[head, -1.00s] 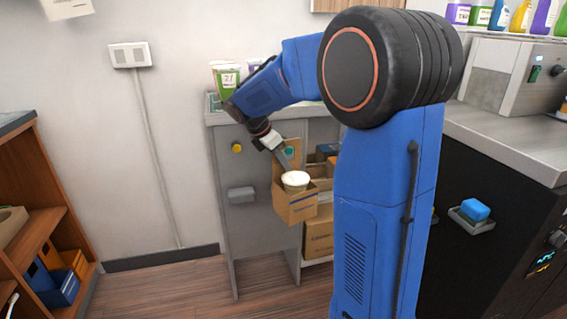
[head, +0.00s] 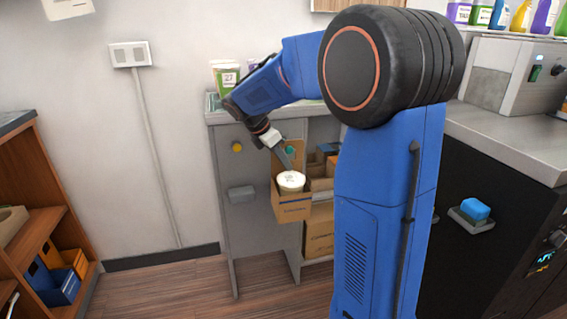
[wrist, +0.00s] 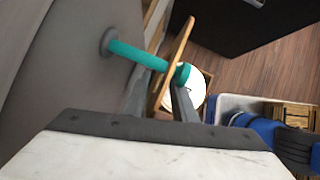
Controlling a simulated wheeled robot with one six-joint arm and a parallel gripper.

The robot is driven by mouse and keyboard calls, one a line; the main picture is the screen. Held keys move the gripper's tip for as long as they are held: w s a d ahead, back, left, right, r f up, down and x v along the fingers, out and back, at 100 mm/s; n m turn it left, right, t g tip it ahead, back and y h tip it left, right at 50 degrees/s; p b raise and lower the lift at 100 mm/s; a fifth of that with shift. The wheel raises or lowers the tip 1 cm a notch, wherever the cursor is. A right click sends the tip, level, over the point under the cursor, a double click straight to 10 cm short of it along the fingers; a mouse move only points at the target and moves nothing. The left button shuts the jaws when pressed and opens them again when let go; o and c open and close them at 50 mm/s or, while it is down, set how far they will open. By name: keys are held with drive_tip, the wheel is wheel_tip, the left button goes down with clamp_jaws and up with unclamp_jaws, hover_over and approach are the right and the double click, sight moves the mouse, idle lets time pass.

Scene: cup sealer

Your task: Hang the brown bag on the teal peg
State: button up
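The brown bag (head: 291,207) hangs upright at the front of the grey cabinet, with a white-lidded cup (head: 291,181) in it. The teal peg (head: 290,151) sticks out from the cabinet's side panel. In the wrist view the teal peg (wrist: 137,54) meets the bag's raised brown panel (wrist: 177,57), and its teal tip shows beyond, so it appears to pass through. The cup's white lid (wrist: 197,92) shows below. My gripper (wrist: 161,82) has one finger on each side of the panel, with gaps visible; it looks open. In the head view my gripper (head: 287,163) is at the bag's top.
A yellow peg (head: 237,147) and a grey holder (head: 241,193) are on the same side panel, to the left. Cardboard boxes (head: 319,236) stand on the shelves just behind the bag. A dark counter unit (head: 490,220) is at the right. The floor in front is clear.

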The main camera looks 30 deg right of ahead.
drive_tip(key=v, duration=1.6)
drive_tip(key=shift+a+r, duration=0.2)
drive_tip(key=shift+r, duration=0.15)
drive_tip(key=shift+s, duration=0.15)
drive_tip(key=s+a+f+m+t+y, duration=0.1)
drive_tip(key=s+a+f+m+y, duration=0.1)
drive_tip(key=s+f+m, duration=0.4)
drive_tip(key=s+a+f+m+t+y, duration=0.2)
drive_tip(key=s+f+m, duration=0.4)
drive_tip(key=s, duration=0.9)
drive_tip(key=s+a+f+m+t+y, duration=0.2)
drive_tip(key=s+f+m, duration=0.3)
drive_tip(key=s, duration=0.6)
drive_tip(key=shift+a+f+m, duration=0.2)
drive_tip(key=shift+f+m, duration=0.2)
drive_tip(key=shift+f, duration=0.3)
